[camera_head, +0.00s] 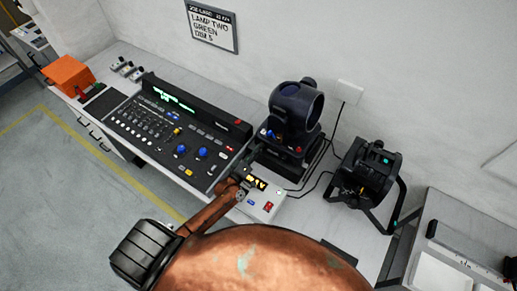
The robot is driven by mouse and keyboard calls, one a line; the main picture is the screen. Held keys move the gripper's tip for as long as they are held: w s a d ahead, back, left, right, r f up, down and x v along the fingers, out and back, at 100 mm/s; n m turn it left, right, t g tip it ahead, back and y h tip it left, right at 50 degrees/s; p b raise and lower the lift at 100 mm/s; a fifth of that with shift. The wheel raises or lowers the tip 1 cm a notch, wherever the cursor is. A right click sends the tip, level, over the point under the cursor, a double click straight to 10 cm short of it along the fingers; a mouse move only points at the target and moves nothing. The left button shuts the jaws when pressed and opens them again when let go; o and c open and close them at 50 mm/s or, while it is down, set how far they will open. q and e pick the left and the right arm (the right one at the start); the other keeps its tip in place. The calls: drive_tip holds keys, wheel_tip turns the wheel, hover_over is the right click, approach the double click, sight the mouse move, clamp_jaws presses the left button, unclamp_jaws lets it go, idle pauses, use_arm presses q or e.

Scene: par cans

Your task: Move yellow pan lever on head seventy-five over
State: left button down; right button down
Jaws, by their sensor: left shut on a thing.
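The moving head (293,105) is a dark lamp on a black base, standing on the bench with small blue, orange and red parts low on it. My left gripper (243,182) is at the front left of that base, beside a small pale box (262,204). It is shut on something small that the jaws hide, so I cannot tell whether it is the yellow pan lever. The box has yellow lit marks on a dark panel and a red switch. No yellow lever shows clearly on the head. My right gripper is not in view.
A lighting console (165,125) lies left of the head. A black par can (370,168) in a yoke stands to the right, with cables between. A sign (212,26) hangs on the wall. An orange box (68,73) is at the far left.

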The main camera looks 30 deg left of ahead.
use_arm(q)
drive_tip(key=c, duration=1.9)
unclamp_jaws()
drive_tip(key=shift+c, duration=0.2)
drive_tip(key=s, duration=0.8)
drive_tip(key=s+a, duration=0.1)
drive_tip(key=s, duration=0.3)
drive_tip(key=shift+d, duration=0.1)
